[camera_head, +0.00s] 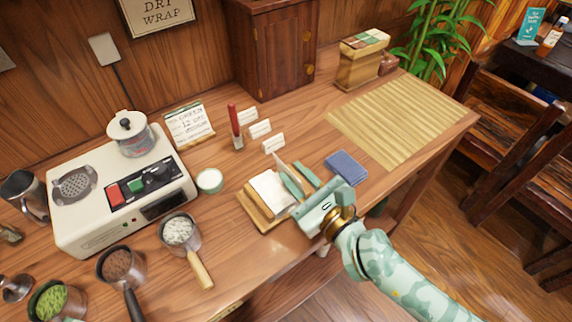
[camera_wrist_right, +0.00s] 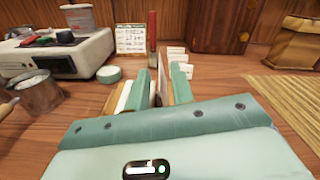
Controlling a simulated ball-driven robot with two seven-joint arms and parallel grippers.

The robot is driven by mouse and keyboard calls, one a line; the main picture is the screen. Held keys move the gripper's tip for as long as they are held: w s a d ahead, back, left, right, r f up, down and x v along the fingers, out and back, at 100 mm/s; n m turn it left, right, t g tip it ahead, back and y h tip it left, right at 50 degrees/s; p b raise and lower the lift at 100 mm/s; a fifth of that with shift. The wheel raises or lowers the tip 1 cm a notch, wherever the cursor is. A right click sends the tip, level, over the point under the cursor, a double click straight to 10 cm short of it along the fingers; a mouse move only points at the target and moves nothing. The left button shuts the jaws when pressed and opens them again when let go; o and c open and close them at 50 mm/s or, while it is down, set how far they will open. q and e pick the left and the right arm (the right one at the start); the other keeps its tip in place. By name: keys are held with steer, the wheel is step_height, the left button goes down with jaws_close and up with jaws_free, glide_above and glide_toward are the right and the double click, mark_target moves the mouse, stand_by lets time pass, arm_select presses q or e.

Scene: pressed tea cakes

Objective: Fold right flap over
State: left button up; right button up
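A white wrapper (camera_head: 268,190) lies on a small wooden board (camera_head: 252,209) near the table's front edge. Its right flap (camera_head: 281,165) stands up at the right side, pale and thin. My right gripper (camera_head: 296,179) reaches in from the lower right, low at the board's right side. Its two green fingers are apart, with the standing flap between or just in front of them. In the wrist view the fingers (camera_wrist_right: 161,86) show a gap, with the flap (camera_wrist_right: 163,92) upright in it. Contact with the flap cannot be told. My left gripper is in no view.
A blue folded cloth (camera_head: 346,167) lies just right of the gripper. Small white cards (camera_head: 260,129) and a red-handled tool (camera_head: 235,125) stand behind. A bamboo mat (camera_head: 400,120) lies clear at right.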

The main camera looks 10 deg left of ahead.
mark_target(288, 172)
steer(key=shift+x, duration=1.85)
steer(key=shift+c, duration=0.3)
jaws_close()
